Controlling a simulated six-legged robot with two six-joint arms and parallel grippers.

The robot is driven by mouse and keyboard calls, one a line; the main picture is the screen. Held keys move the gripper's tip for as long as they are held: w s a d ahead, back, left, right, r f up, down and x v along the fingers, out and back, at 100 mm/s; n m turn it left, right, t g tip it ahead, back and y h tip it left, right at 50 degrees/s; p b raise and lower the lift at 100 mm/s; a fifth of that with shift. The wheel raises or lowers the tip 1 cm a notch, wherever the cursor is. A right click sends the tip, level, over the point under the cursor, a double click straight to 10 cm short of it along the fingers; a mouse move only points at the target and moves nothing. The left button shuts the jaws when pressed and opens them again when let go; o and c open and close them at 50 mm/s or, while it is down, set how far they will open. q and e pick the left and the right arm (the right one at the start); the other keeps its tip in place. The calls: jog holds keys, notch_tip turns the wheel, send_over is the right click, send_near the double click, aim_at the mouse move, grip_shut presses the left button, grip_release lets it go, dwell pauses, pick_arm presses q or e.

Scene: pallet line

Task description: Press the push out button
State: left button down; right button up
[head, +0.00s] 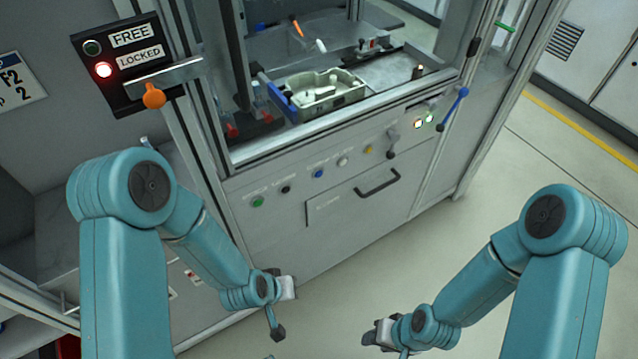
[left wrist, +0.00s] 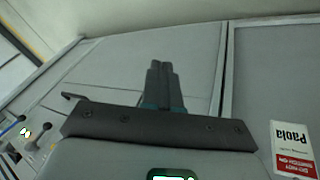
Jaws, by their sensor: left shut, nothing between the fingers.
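A row of small buttons runs along the front panel of the grey machine: green (head: 257,202), black (head: 286,189), blue (head: 319,174), white (head: 343,161) and yellow (head: 368,149). Their labels are too small to read, so I cannot tell which is the push out button. My left gripper (head: 278,334) hangs below and in front of the panel, apart from the buttons. In the left wrist view its fingers (left wrist: 160,82) are together and empty, over a grey panel. My right gripper (head: 373,338) is low at the bottom centre, away from the machine; its fingers are unclear.
A lit white button (head: 418,124) and a blue-handled lever (head: 455,108) are at the panel's right. A drawer handle (head: 378,184) juts out below the row. A FREE/LOCKED box (head: 110,70) shows a red light beside LOCKED. Open floor (head: 540,150) lies right.

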aim_at(318, 173)
pick_arm(q)
jog(key=w+d+t+b, duration=0.5)
jog(key=w+b, duration=0.2)
jog(key=w, duration=0.4)
jog(key=w+d+r+n+t+b, duration=0.1)
jog(key=w+d+r+t+b, duration=0.1)
jog(key=r, duration=0.4)
jog(key=w+d+r+n+t+y+b, duration=0.1)
jog(key=w+d+r+t+b, duration=0.1)
jog(key=d+r, duration=0.4)
jog(key=shift+t+b, duration=0.7)
jog(key=shift+b, duration=0.5)
pick_arm(e)
notch_tip(318, 173, down, 16)
jog(key=shift+f, duration=0.15)
pick_arm(q)
jog(key=w+a, duration=0.5)
jog(key=w, duration=0.2)
jog(key=shift+a, duration=0.15)
pick_arm(e)
jog(key=shift+f, duration=0.15)
pick_arm(q)
jog(key=shift+w+a, duration=0.25)
jog(key=shift+w, duration=0.1)
